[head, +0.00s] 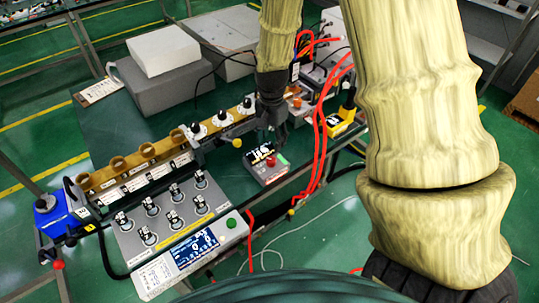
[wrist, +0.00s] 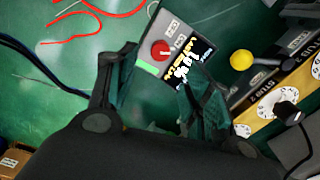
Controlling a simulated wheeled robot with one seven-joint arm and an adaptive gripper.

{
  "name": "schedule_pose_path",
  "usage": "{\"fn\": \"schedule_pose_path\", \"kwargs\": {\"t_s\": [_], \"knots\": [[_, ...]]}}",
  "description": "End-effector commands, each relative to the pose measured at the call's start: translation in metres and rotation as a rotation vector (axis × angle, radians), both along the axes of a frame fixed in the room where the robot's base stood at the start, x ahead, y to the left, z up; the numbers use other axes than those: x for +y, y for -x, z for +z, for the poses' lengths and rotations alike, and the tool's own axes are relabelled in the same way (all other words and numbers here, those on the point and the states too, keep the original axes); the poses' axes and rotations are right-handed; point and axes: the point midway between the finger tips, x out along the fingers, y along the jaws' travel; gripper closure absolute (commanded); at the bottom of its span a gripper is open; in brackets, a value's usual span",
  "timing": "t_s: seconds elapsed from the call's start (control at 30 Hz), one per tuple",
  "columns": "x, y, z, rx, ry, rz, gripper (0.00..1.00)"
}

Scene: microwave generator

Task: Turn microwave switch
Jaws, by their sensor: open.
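A small grey box with a red knob (head: 270,161) and a dark label stands on the green bench, and looks like the microwave switch unit. In the wrist view its red knob (wrist: 160,50) and a bright green strip lie just beyond my fingertips. My gripper (head: 276,132) points down above and behind the box in the head view. My gripper also shows in the wrist view (wrist: 166,70), open, with a dark finger on each side of the box's near part. Nothing is between the fingers, and I cannot tell whether either touches the box.
A long wooden-topped rail with dials (head: 140,160) runs to the left of the box, with a yellow ball knob (head: 237,143) near it. A grey control panel with several knobs (head: 160,214) and a display stands in front. Red cables (head: 318,150) hang to the right.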

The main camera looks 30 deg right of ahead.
Motion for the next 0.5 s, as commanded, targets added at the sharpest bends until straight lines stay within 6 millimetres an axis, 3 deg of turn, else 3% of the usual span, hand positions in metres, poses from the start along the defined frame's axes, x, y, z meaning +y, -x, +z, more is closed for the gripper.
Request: {"fn": "schedule_pose_path", "kwargs": {"t_s": [0.5], "knots": [[-0.001, 0.002, -0.057, 0.003, 0.000, 0.000, 0.49]]}}
